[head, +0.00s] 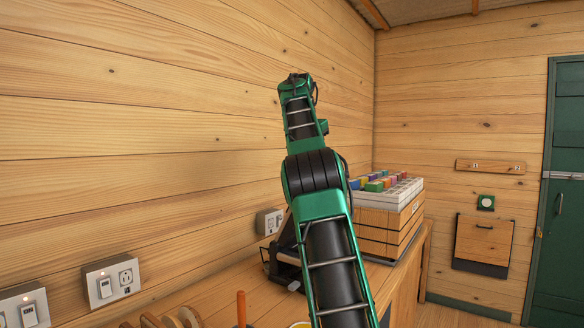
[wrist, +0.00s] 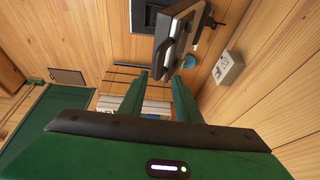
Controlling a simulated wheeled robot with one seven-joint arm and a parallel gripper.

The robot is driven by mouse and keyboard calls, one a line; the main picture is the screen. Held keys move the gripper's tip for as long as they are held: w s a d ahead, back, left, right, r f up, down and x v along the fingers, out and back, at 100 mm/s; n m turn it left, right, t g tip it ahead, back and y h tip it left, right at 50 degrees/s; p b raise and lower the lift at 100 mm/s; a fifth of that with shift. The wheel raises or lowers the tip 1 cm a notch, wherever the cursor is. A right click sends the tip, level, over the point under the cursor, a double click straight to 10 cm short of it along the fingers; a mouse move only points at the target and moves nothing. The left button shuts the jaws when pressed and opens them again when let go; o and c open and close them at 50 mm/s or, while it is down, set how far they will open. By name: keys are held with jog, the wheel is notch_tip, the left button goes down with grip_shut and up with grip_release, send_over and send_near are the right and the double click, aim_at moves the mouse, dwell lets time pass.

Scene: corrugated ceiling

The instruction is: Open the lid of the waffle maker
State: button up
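The waffle maker (head: 284,262) is a dark appliance on the wooden counter by the left wall, partly hidden behind my arm in the head view. In the wrist view the waffle maker (wrist: 179,38) is at the top, with a dark handle on a slanted panel. That panel, seemingly the lid, looks tilted up from the base, but how far is unclear. My gripper (wrist: 156,76) has two green fingers spread apart with nothing between them. The fingertips appear just below the waffle maker in the picture, and I see no contact. The fingers cannot be made out in the head view.
A wooden crate with a white tray (head: 402,193) of coloured blocks stands beyond the waffle maker. Wall sockets (head: 112,279) line the left wall; one (head: 269,221) is close to the waffle maker. An orange stick (head: 241,308) stands at the near counter. A green door (head: 560,200) is at right.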

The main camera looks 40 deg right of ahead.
jog(key=shift+a+r, duration=0.2)
jog(key=shift+r, duration=0.25)
jog(key=shift+s+a+r, duration=0.1)
jog(key=shift+s+a, duration=0.05)
jog(key=shift+a, duration=0.25)
jog(key=s+a, duration=0.3)
jog(key=a, duration=0.7)
jog(key=shift+s+a, duration=0.3)
jog(key=shift+s, duration=0.1)
